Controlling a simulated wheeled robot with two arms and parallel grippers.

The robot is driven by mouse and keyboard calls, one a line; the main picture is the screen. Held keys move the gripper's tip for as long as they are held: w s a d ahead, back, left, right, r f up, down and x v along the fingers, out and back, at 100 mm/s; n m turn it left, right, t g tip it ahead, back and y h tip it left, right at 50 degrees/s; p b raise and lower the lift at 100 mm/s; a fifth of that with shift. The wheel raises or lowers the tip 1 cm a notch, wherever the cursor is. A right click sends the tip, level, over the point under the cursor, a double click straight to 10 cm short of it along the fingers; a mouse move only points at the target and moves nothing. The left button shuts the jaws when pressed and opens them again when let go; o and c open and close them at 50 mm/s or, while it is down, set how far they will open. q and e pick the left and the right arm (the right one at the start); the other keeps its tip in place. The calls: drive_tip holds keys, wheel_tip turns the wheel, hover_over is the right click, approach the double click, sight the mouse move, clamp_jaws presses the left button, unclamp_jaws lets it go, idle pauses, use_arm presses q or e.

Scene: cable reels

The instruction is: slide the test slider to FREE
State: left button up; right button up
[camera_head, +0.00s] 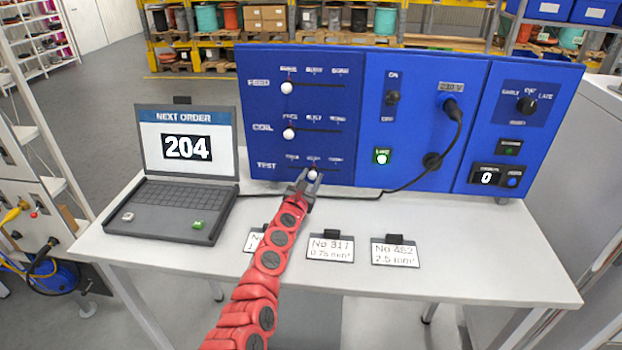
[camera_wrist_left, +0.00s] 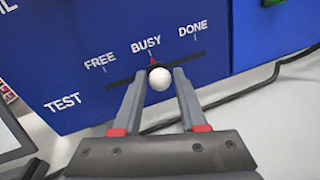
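The test slider is the lowest of three on the blue panel. Its white knob (camera_head: 312,174) stands at BUSY, beside the red mark, as the left wrist view shows (camera_wrist_left: 160,78). The FREE label (camera_wrist_left: 101,64) is to the left of it and DONE to the right. My left gripper (camera_head: 308,184) is at the knob, with one finger on each side of it, as the left wrist view also shows (camera_wrist_left: 161,88). I cannot tell whether the fingers press on the knob or stand slightly apart from it. My right gripper is not in view.
The feed knob (camera_head: 287,88) and coil knob (camera_head: 289,133) sit above, at the left of their slots. A laptop (camera_head: 187,150) showing 204 stands left on the table (camera_head: 470,290). Number cards (camera_head: 331,247) lie in front. A black cable (camera_head: 410,184) runs along the panel's foot.

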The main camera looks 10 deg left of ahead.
use_arm(q)
clamp_jaws()
idle(1.1)
